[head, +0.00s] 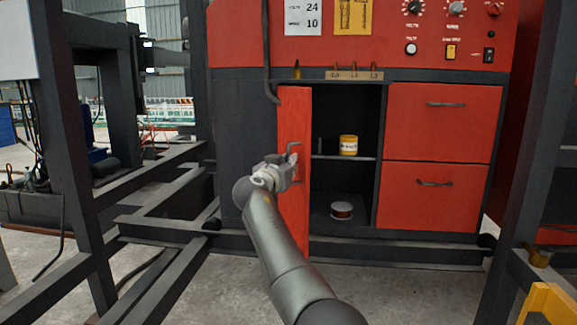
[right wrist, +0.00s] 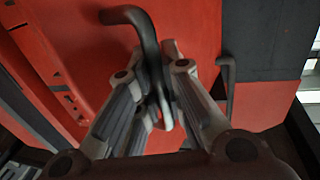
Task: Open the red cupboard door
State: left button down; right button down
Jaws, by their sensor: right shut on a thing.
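The red cupboard door (head: 293,225) stands open in the head view, swung outward on its left side and seen nearly edge-on. Its dark handle (head: 294,149) is on the door's face. My right gripper (head: 290,163) is at this handle. In the right wrist view the fingers of my right gripper (right wrist: 163,75) are closed around the dark bent handle (right wrist: 143,22), with the red door behind it. The fingers hide part of the handle. My left gripper is not in view.
Inside the cupboard, a yellow can (head: 348,145) stands on the shelf (head: 358,157) and a spool (head: 342,210) lies on the floor of the compartment. Two red drawers (head: 460,120) are shut at the right. Dark frame beams (head: 160,190) stand at the left.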

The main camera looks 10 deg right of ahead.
jog(key=shift+f, duration=0.15)
jog(key=c, duration=2)
grip_release()
jog(key=o, duration=0.5)
jog(key=shift+s, duration=0.2)
jog(key=shift+c, duration=0.2)
jog(key=shift+r, duration=0.25)
send_near(297, 124)
jog(key=w+d, duration=0.1)
jog(key=w+d+f, duration=0.1)
jog(key=w, duration=0.1)
jog(key=shift+w+f, duration=0.2)
jog(key=shift+w, duration=0.15)
jog(key=shift+d+r, duration=0.1)
jog(key=shift+r, duration=0.55)
